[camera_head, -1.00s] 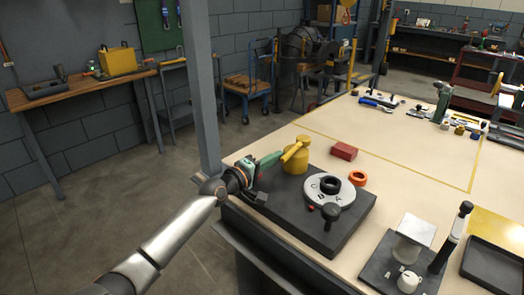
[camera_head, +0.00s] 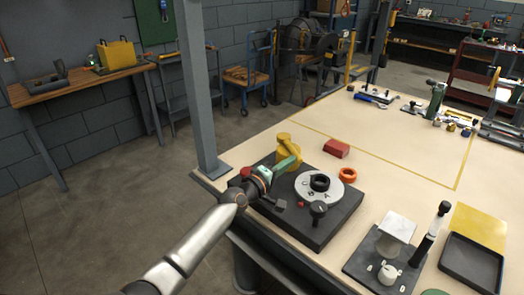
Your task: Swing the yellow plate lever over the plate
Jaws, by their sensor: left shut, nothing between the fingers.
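The yellow lever (camera_head: 293,148) sits on a yellow post (camera_head: 284,158) at the back of a dark base block (camera_head: 330,228). Its arm slants down and right, toward the round grey plate (camera_head: 309,195), which is marked with letters. A black ring (camera_head: 320,183) lies on the plate. My left gripper (camera_head: 291,162) is shut and empty, with its green fingers against or very close to the lever arm's near side; I cannot tell if they touch. It partly hides the post. My right gripper is not seen.
A black knob (camera_head: 318,209) stands at the plate's near edge. A stand with a black-topped post (camera_head: 432,230) and a dark tray (camera_head: 472,262) are at right. The table's middle is clear.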

